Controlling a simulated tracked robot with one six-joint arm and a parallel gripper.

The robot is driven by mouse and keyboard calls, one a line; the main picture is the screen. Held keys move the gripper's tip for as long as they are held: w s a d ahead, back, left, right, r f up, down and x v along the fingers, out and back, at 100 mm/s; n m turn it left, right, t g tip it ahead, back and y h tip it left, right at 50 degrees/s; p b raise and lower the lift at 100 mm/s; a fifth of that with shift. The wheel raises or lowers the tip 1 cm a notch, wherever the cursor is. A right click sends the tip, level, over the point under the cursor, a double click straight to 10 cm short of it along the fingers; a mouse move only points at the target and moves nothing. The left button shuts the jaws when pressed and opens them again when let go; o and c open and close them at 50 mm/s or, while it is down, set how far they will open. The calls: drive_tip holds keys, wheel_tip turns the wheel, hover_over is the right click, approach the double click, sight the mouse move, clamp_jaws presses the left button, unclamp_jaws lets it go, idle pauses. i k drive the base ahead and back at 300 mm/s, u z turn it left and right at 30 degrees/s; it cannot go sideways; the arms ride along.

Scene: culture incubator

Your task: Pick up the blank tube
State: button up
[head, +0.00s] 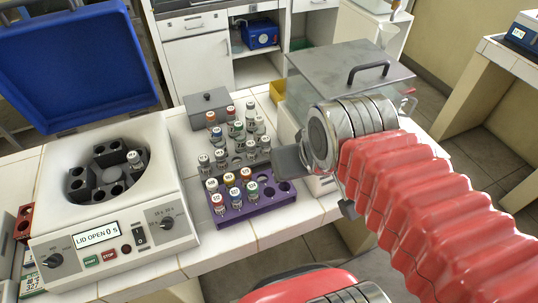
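Several capped tubes stand upright in racks on the white tiled bench; their labels are too small to read, so I cannot tell which is the blank tube. The front purple rack (262,206) holds tubes with red, orange, yellow and teal caps and has empty holes at its right. Tubes with pale caps (221,157) and red or green caps stand in the racks behind.
The centrifuge (160,205) stands at the left with its blue lid (75,65) raised and its display reading "LID OPEN". A grey lidded box (208,108) is behind the racks. A metal-lidded container with a black handle (345,75) stands behind my wrist.

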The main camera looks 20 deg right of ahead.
sight(266, 140)
drive_tip(key=k, duration=0.4)
drive_tip(key=u, duration=1)
drive_tip(key=i, duration=0.6)
drive_tip(key=u, duration=0.25)
